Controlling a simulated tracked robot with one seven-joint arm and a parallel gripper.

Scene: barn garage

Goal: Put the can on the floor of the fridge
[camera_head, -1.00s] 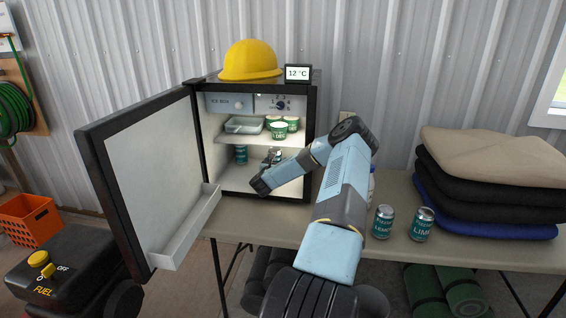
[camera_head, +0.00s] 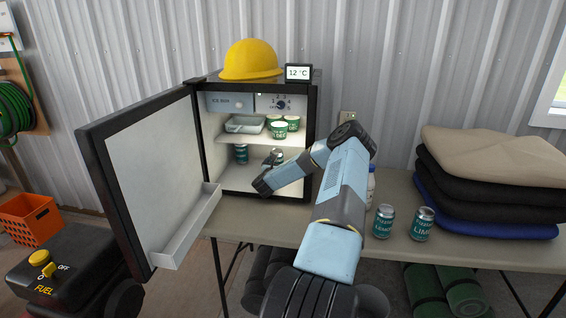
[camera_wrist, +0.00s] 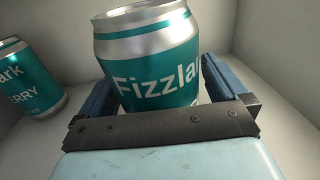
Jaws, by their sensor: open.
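A teal and silver Fizzlark can (camera_wrist: 155,75) stands inside the fridge (camera_head: 310,150), on its floor. In the wrist view it is upright or nearly so, between the two blue fingers of my gripper (camera_wrist: 160,92). The fingers are open, one on each side of the can; whether either still touches it I cannot tell. In the head view the can (camera_head: 279,157) is partly hidden by my gripper (camera_head: 269,162). A second teal can (camera_head: 241,154) stands to its left on the fridge floor, and also shows in the wrist view (camera_wrist: 30,80).
The fridge door (camera_head: 150,180) stands wide open to the left. A shelf (camera_head: 235,137) with several tubs and a tray is above my gripper. Two more cans, one left (camera_head: 383,222) and one right (camera_head: 421,225), stand on the table (camera_head: 480,255) beside folded blankets (camera_head: 490,180).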

